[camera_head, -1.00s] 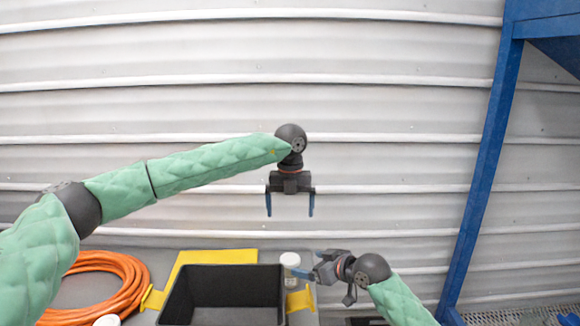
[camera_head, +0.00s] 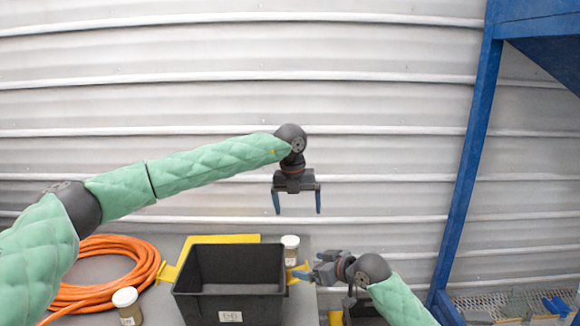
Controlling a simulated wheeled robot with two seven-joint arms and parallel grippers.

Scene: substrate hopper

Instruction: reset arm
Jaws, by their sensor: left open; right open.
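My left gripper (camera_head: 297,201) hangs open and empty in the air, fingers pointing down, above the back of the work surface and in front of the corrugated wall. My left arm (camera_head: 215,166) in its green sleeve reaches across from the left. My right gripper (camera_head: 312,270) is low, pointing left, just right of the black bin (camera_head: 232,300). It is open, and I see nothing held in it. My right arm (camera_head: 398,300) comes in from the lower right.
The black bin stands on the grey surface with a yellow piece (camera_head: 222,239) behind it. A lidded jar (camera_head: 290,250) stands behind its right corner, another jar (camera_head: 126,305) to its left. An orange hose coil (camera_head: 105,290) lies left. A blue frame (camera_head: 468,170) rises right.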

